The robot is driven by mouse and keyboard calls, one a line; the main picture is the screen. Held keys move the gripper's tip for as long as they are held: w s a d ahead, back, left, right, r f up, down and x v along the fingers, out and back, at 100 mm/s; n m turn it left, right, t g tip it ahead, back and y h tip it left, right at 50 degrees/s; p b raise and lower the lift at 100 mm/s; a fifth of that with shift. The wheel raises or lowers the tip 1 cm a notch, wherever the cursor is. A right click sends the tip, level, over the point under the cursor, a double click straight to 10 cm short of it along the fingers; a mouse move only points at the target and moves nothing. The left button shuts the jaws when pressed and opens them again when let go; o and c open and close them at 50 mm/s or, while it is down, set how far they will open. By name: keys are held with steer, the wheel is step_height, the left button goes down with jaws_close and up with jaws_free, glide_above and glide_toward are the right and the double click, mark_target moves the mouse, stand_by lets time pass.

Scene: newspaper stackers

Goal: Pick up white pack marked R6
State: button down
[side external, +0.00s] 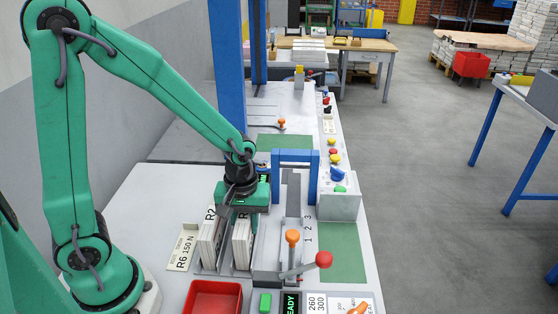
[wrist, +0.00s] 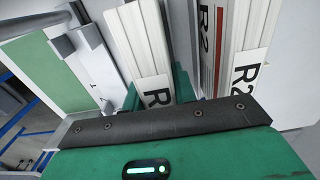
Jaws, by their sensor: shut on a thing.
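My gripper (side external: 238,212) points down over the rack of white packs and is shut on one white pack (side external: 242,247). In the wrist view the held pack (wrist: 138,45) sits between the two green fingers (wrist: 157,92). An "R" shows on its edge; the rest of its mark is hidden by the gripper, so I cannot tell whether it reads R6. Two packs marked R2 (wrist: 252,50) stand to its right in the wrist view; one has a red stripe. An R2 pack (side external: 210,240) also shows left of the held pack in the side view.
A plate reading "R6 150 N" (side external: 183,248) lies left of the packs. A red tray (side external: 213,298) is in front. A blue frame (side external: 296,155) and a lever with a red knob (side external: 323,260) stand close on the right. Green mats (side external: 342,250) lie clear.

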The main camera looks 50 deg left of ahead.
mark_target(244, 215)
steer(key=shift+r, duration=0.85)
steer(key=shift+s+d+r, duration=0.1)
steer(key=shift+d+r, duration=0.1)
steer(key=shift+r, duration=0.75)
steer(key=s+d+r, duration=0.6)
steer(key=s+d, duration=0.1)
steer(key=d, duration=0.1)
steer(key=shift+d+r, duration=0.25)
steer(key=shift+d, duration=0.1)
steer(key=shift+r, duration=0.15)
